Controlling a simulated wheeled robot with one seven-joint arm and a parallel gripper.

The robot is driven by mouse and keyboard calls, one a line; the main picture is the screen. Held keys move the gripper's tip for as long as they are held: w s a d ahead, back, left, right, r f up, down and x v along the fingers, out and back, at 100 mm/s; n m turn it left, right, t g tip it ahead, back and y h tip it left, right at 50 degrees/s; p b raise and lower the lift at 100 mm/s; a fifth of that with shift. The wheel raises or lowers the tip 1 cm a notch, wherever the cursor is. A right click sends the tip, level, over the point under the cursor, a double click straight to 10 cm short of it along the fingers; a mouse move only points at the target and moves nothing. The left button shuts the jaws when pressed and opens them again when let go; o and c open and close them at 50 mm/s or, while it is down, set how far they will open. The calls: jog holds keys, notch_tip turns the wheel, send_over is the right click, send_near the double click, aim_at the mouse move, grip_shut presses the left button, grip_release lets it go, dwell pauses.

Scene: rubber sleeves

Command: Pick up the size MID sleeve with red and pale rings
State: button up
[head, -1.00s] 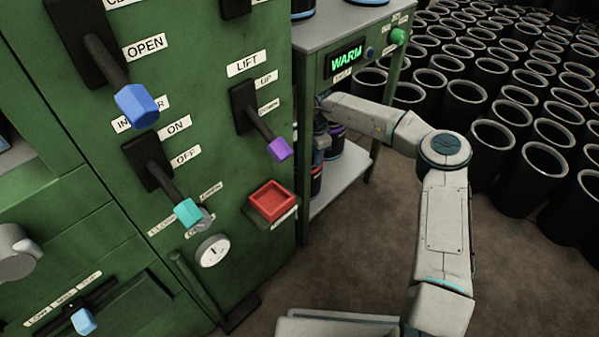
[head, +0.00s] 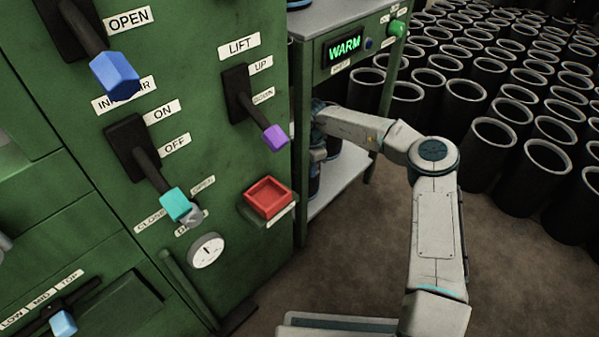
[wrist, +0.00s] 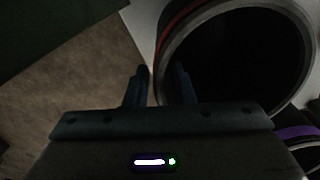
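A dark sleeve (wrist: 240,55) with a grey rim fills the upper right of the wrist view, its open end towards the camera. A red band shows on its outer side at the upper left; I cannot make out a pale ring or a size mark. My gripper (wrist: 161,68) is open at the sleeve's left edge. Its left finger is outside the rim and its right finger appears over the dark opening, with a gap between them. In the head view, my gripper (head: 318,148) is partly hidden by the green machine's edge, at the stand's lower shelf.
A second sleeve with a purple band (wrist: 298,133) stands close at right in the wrist view. The green stand (head: 325,18) shows "WARM" on its display (head: 343,48). The green machine (head: 200,90) with levers stands left. Many black sleeves (head: 490,140) fill the floor at right.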

grip_shut()
jog(key=shift+r, duration=0.1)
dwell(1.1)
